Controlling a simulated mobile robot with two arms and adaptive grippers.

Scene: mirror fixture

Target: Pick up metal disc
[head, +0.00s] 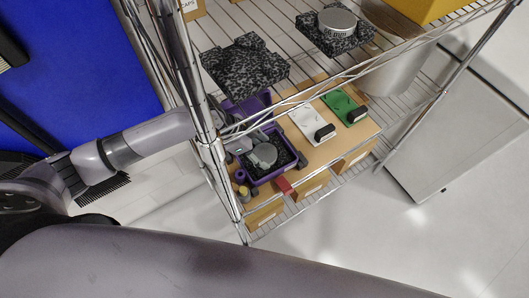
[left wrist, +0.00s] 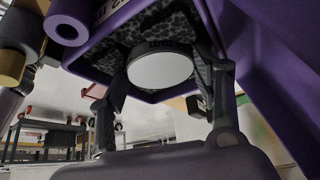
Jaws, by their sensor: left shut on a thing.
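A round silver-grey metal disc (head: 265,154) is at a purple fixture (head: 277,178) lined with black-and-white speckled foam, on the lower level of a wire shelf. My left gripper (head: 254,150) reaches in from the left past the shelf post. In the left wrist view, the fingers of the left gripper (left wrist: 165,84) stand on either side of the metal disc (left wrist: 160,69), shut on it. Dark lettering marks the disc's rim. I cannot tell whether the disc is lifted off the foam. My right gripper is not in view.
A chrome shelf post (head: 205,135) stands close beside my left arm. A speckled foam block (head: 245,67) and another disc (head: 337,20) on foam are on the upper level. White (head: 308,123) and green (head: 345,105) plates sit right of the fixture.

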